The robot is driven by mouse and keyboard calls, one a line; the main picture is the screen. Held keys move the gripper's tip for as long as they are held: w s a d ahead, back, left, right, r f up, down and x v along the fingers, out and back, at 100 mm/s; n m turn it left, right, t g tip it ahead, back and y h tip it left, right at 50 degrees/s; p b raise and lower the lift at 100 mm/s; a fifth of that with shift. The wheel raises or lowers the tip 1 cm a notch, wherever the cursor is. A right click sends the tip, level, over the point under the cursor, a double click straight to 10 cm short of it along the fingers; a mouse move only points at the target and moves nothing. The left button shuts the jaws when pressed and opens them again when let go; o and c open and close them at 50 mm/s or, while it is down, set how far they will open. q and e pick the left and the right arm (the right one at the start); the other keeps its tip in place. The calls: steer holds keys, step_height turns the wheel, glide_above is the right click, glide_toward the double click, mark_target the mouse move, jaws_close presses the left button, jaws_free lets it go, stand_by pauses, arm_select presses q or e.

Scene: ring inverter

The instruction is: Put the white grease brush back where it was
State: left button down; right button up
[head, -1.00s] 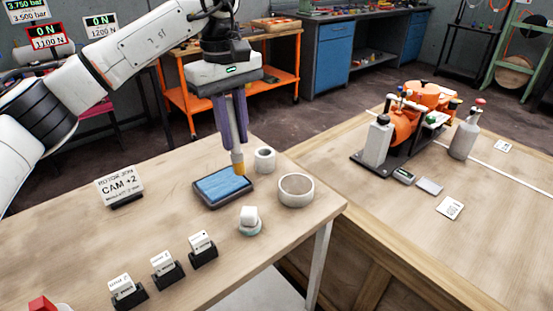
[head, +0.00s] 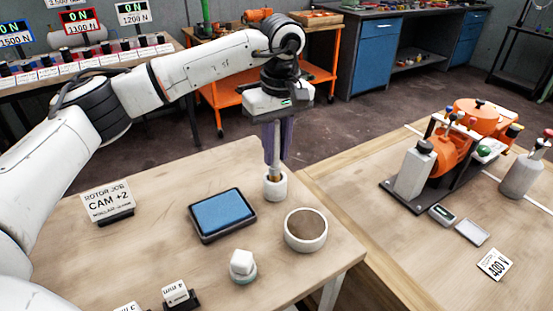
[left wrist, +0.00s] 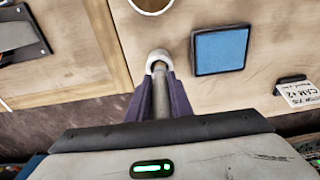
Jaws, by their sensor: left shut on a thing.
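My left gripper (head: 272,160) is shut on the white grease brush (head: 274,171), which hangs upright with its tan tip down. The brush stands over the small white cup (head: 275,190), its tip at or just inside the cup's mouth; how deep I cannot tell. In the left wrist view the brush's pale shaft (left wrist: 161,95) runs between the purple fingers to the cup (left wrist: 155,58). My right gripper is in neither view.
A blue pad in a dark tray (head: 223,214) lies left of the cup. A wider white bowl (head: 306,230) stands in front right, and a small white block on a round base (head: 242,264) nearer. A CAM +2 sign (head: 107,203) stands left. An orange machine (head: 455,150) occupies the right bench.

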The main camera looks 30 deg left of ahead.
mark_target(276, 167)
arm_select(q)
steer(key=shift+f, duration=1.45)
steer(key=c, duration=1.6)
jaws_free()
steer(key=r, duration=1.2)
steer(key=shift+s+d+r, duration=0.15)
steer(key=shift+s+d, duration=0.05)
steer(key=shift+d, duration=0.2)
